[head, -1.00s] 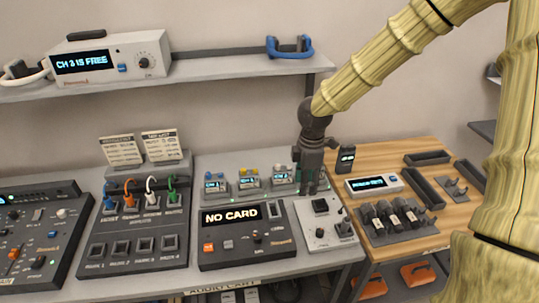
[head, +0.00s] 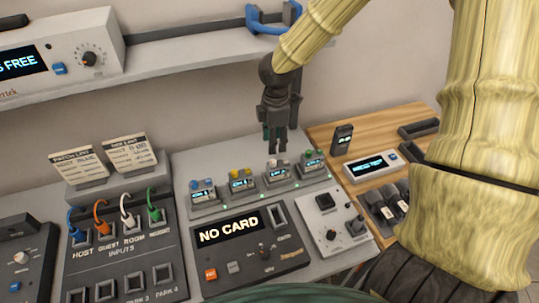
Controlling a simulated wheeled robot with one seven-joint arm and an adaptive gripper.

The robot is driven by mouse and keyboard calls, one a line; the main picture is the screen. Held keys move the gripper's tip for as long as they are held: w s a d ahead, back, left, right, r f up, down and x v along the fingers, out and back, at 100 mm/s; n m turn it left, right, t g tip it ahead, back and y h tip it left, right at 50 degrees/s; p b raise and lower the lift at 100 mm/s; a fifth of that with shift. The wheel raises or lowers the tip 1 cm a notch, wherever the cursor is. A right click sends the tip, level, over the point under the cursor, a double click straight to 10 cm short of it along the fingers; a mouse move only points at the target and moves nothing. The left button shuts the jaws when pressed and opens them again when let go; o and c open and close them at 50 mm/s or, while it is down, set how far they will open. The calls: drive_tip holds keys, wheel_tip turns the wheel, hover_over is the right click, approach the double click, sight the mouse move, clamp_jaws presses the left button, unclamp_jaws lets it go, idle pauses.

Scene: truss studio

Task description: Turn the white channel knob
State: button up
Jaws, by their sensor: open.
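Several small channel units with displays stand in a row. The white knob (head: 272,164) tops the third unit from the left, between the yellow and green ones. My gripper (head: 277,148) points down just above the white knob in the picture, with its fingers open and apart from it. How far behind or above the knob the fingertips are, I cannot tell.
A NO CARD console (head: 250,258) is in front, a patch box with cables (head: 120,245) at left. A shelf (head: 180,68) runs behind.

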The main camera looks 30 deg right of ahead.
sight(273, 161)
drive_tip(key=f, duration=0.2)
drive_tip(key=w+f, duration=0.1)
drive_tip(key=f, duration=0.2)
drive_tip(key=shift+w+f+p, duration=0.25)
drive_tip(key=shift+f+p, duration=0.1)
drive_tip(key=shift+p, duration=0.05)
drive_tip(key=shift+s+f, duration=0.5)
drive_tip(key=shift+f, duration=0.15)
drive_tip(key=shift+s+f, duration=0.15)
drive_tip(key=shift+s, duration=0.15)
drive_tip(key=shift+f, duration=0.35)
drive_tip(key=shift+w+f+p, duration=0.3)
drive_tip(key=shift+w+f, duration=0.2)
drive_tip(key=shift+f, duration=0.2)
drive_tip(key=shift+s+r, duration=0.2)
drive_tip(key=shift+s, duration=0.1)
drive_tip(key=shift+w+f, duration=0.15)
drive_tip(key=shift+w, duration=0.05)
drive_tip(key=c, duration=0.6)
drive_tip(key=shift+s, duration=0.1)
clamp_jaws()
